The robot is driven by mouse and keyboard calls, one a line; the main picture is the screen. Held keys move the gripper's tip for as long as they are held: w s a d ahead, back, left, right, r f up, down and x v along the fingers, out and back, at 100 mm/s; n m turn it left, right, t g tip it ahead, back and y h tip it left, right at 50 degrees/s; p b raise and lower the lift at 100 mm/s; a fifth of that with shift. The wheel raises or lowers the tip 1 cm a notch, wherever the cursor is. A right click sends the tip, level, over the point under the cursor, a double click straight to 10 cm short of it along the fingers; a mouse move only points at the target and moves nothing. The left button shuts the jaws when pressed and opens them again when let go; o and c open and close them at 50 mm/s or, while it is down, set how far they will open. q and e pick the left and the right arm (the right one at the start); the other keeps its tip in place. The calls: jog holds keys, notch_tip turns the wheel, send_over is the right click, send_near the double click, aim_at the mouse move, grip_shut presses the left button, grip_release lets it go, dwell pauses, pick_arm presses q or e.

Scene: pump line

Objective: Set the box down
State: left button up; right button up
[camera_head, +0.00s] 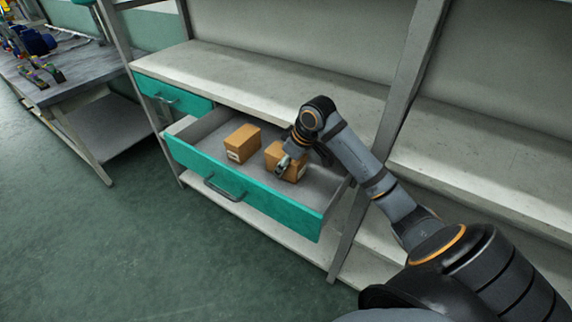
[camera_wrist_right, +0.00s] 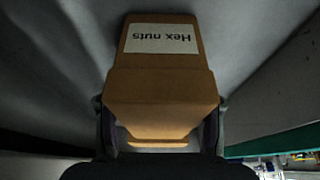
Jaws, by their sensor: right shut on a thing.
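An orange-brown box (camera_head: 274,154) is in the right part of the open drawer (camera_head: 252,201) in the head view. My right gripper (camera_head: 283,164) is shut on it. In the right wrist view the box (camera_wrist_right: 160,80) fills the middle, with a white label reading "Hex nuts" upside down. The right gripper's fingers (camera_wrist_right: 160,128) are on both sides of the box. I cannot tell whether the box touches the drawer floor. A second, similar box (camera_head: 242,143) stands in the drawer to the left, apart from the held one. My left gripper is not in view.
The drawer has a teal front with a handle (camera_head: 224,190). A shut teal drawer (camera_head: 172,97) is at its left. The shelf top (camera_head: 240,75) above is bare, and an upright post (camera_head: 397,100) stands at the right. A workbench (camera_head: 62,66) with tools is at the far left.

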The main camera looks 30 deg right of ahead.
jog(key=shift+f, duration=0.15)
jog(key=o, duration=1.3)
jog(key=v, duration=0.2)
jog(key=shift+d+r+p, duration=0.1)
jog(key=shift+r+p, duration=0.15)
jog(key=shift+p, duration=0.05)
jog(key=v, duration=0.8)
jog(key=shift+s+r+p, duration=0.2)
jog(key=shift+r+p, duration=0.15)
jog(key=shift+p, duration=0.05)
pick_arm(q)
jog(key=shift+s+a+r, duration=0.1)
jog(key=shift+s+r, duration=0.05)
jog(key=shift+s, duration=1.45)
pick_arm(e)
jog(key=shift+s+r, duration=0.25)
jog(key=shift+r, duration=0.25)
jog(key=shift+f, duration=0.1)
